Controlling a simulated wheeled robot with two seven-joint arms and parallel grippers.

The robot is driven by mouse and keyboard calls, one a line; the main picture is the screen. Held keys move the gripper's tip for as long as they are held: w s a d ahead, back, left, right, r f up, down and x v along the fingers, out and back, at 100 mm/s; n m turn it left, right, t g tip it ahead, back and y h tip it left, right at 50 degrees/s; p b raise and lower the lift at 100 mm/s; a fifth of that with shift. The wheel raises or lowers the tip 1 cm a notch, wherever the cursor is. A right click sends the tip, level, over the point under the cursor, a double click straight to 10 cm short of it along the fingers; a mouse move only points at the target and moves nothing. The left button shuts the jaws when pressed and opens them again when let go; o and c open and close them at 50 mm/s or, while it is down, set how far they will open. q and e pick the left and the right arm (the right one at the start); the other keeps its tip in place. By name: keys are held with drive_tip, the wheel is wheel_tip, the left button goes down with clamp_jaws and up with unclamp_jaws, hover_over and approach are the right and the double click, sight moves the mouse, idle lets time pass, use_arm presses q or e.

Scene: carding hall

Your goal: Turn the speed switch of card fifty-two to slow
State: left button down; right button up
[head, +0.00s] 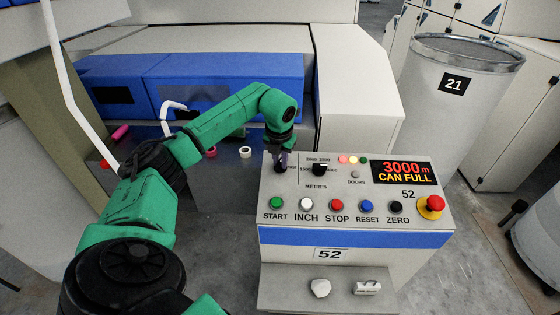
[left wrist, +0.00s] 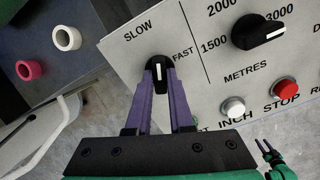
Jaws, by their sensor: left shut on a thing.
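The control box of card 52 (head: 355,238) stands in front of me, with "52" on its face. Its speed switch (left wrist: 157,76) is a black knob with a white mark, between the labels SLOW and FAST in the left wrist view. The mark points about straight up in that view, between the two words. My left gripper (head: 281,165) is shut on this knob, one purple finger on each side, as the left wrist view (left wrist: 160,85) shows. In the head view the gripper hides the knob.
Beside the switch is the metres knob (head: 319,169). Below is a row of buttons, including start (head: 276,203) and stop (head: 336,205), with a red emergency button (head: 431,206) at right. The display (head: 404,172) reads "3000m CAN FULL". Can 21 (head: 447,100) stands behind right.

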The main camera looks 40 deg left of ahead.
use_arm(q)
drive_tip(key=shift+w+r+n, duration=0.1)
drive_tip(key=shift+r+n, duration=0.05)
drive_tip(key=shift+n, duration=2.05)
drive_tip(key=c, duration=0.8)
unclamp_jaws()
drive_tip(key=b+v, duration=0.1)
drive_tip(key=v, duration=1.3)
drive_tip(key=shift+r+b, duration=0.25)
drive_tip(key=shift+b, duration=0.05)
